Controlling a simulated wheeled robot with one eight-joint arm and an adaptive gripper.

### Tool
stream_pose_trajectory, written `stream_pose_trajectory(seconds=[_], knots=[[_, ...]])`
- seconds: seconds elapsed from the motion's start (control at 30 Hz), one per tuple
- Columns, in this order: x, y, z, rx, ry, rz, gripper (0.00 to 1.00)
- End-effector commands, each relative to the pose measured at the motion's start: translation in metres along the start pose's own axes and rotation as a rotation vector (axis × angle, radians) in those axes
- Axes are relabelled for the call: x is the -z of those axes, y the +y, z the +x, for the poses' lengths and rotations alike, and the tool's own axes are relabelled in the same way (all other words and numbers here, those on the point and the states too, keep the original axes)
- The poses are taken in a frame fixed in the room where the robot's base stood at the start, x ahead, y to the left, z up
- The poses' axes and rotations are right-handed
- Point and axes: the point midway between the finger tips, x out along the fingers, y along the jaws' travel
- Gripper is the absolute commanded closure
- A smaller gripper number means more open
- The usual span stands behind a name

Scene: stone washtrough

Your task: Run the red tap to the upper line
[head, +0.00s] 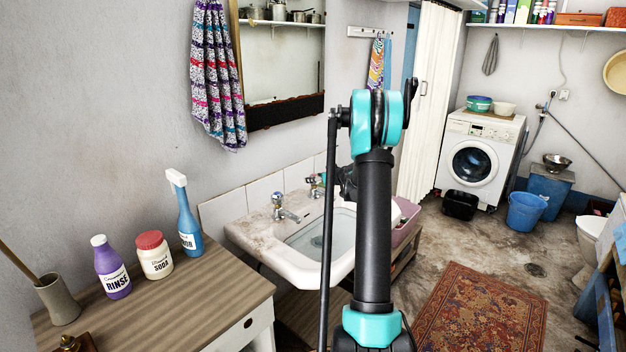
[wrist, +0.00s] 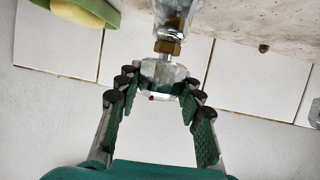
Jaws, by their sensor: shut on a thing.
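The stone-white basin (head: 262,245) stands against the wall in the head view, with a near tap (head: 284,208) and a far tap (head: 315,187). In the wrist view, my gripper (wrist: 160,84) is shut on a clear faceted tap handle (wrist: 158,78) with a small reddish spot, above a brass collar and chrome body. I take this as the red tap. In the head view my gripper is mostly hidden behind my arm, beside the far tap. The basin's inside looks pale grey-green; I cannot make out the water level or any line. No running stream is visible.
Yellow soap on a green dish (wrist: 88,10) lies close to the held tap. Another tap (wrist: 314,113) shows at the wrist view's right edge. A wooden counter (head: 190,300) holds the rinse bottle (head: 112,268), soda jar (head: 154,256) and blue spray bottle (head: 187,222).

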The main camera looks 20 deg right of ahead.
Motion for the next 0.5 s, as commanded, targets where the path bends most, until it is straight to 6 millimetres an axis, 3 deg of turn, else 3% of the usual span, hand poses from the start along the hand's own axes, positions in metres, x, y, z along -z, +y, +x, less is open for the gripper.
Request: stream_pose_trajectory(seconds=[0.5], knots=[[-0.0008,-0.0032,0.0002,-0.227,-0.002,0.096,0.92]])
